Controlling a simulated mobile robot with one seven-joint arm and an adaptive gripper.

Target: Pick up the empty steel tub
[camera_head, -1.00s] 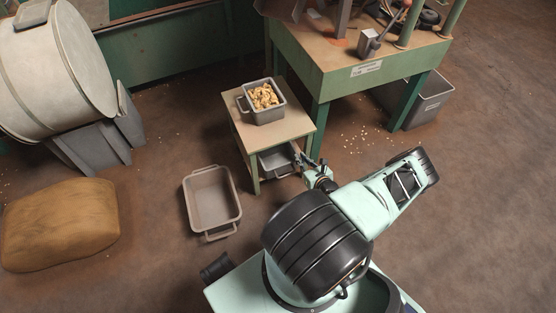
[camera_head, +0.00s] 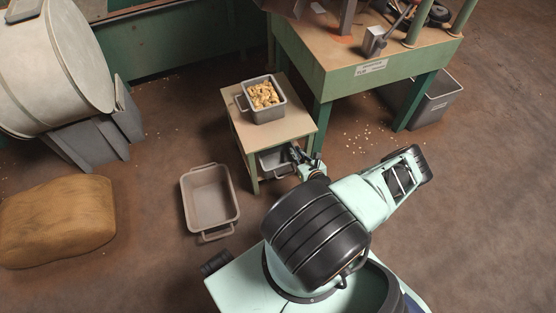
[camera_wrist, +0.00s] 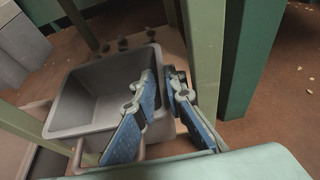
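The empty steel tub (camera_wrist: 84,128) is a grey, deep box with a rim and a side handle. It sits on the lower shelf of a small table, and in the head view the tub (camera_head: 272,163) is partly hidden under the table top. My gripper (camera_wrist: 161,76) has blue-padded fingers at the tub's right side in the wrist view. A narrow gap shows between the fingertips, one over the tub's inside and the other beside its right wall. Whether they touch the wall is unclear. In the head view, my gripper (camera_head: 299,156) is at the shelf's right opening.
The small table (camera_head: 241,118) has green legs close to my gripper and a filled grey tub (camera_head: 265,113) on top. A larger empty tub (camera_head: 209,200) lies on the floor to the left. A green workbench (camera_head: 345,85) and grey bin (camera_head: 433,105) stand behind.

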